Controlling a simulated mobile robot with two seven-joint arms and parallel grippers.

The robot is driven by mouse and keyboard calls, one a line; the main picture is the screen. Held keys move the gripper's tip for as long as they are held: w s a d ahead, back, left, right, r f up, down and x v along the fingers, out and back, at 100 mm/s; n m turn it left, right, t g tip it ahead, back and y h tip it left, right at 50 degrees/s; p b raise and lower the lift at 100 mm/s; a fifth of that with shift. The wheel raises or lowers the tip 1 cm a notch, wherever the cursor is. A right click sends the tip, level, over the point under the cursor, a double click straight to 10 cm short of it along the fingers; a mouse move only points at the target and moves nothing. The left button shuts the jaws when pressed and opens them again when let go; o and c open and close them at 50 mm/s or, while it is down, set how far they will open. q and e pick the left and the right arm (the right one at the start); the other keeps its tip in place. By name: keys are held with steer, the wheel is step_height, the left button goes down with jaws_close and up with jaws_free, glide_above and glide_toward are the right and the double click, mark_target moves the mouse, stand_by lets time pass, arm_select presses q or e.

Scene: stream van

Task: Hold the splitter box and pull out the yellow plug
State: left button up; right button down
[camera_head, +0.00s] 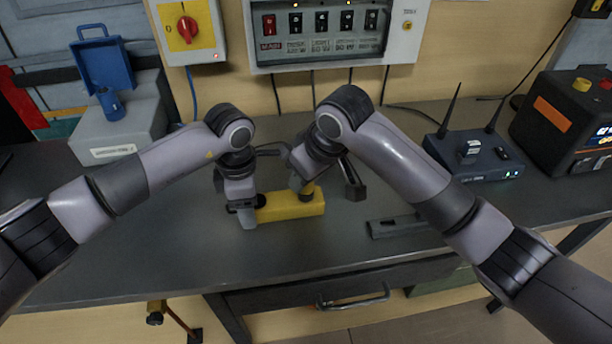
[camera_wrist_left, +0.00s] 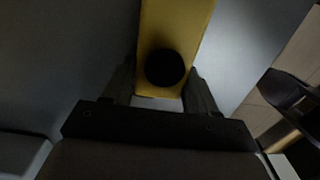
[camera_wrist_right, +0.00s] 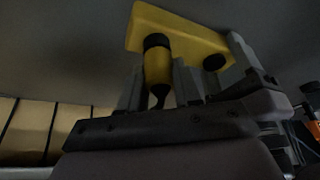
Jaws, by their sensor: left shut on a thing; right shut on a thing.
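The yellow splitter box (camera_head: 284,208) lies on the grey worktop. My left gripper (camera_head: 247,210) is shut on its left end. In the left wrist view the box (camera_wrist_left: 176,22) runs between the fingers, with a dark round socket (camera_wrist_left: 165,68) near its end. My right gripper (camera_head: 308,184) is above the right part of the box. In the right wrist view it is shut on the yellow plug (camera_wrist_right: 157,68), whose black collar meets the box (camera_wrist_right: 195,38); I cannot tell how deep the plug sits. The head view mostly hides the plug.
A dark flat bracket (camera_head: 398,226) lies right of the box. A router with antennas (camera_head: 470,155) and a dark power unit (camera_head: 568,120) stand at the right. A grey case (camera_head: 118,130) stands at the left. The worktop front is clear.

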steer(key=shift+r, duration=1.3)
steer(key=shift+r, duration=1.4)
arm_select(q)
steer(key=o, duration=1.3)
steer(key=shift+s, duration=0.1)
arm_select(e)
steer(key=shift+a, duration=0.1)
arm_select(q)
steer(key=shift+o, duration=0.2)
steer(key=r, duration=0.7)
steer(key=shift+w+a+r, duration=0.25)
steer(key=shift+w, duration=0.05)
steer(key=w+a+r+n+t+h, duration=0.2)
steer(key=w+a+r+n+t, duration=0.2)
steer(key=a+r, duration=0.5)
steer(key=w+a+r+n+t+h, duration=0.3)
steer(key=w+a+r+n, duration=0.3)
steer(key=r, duration=0.5)
steer(key=w+a+t, duration=0.1)
steer(key=w+a, duration=0.1)
steer(key=w, duration=0.1)
steer(key=shift+w+a, duration=0.2)
steer(key=shift+a, duration=0.2)
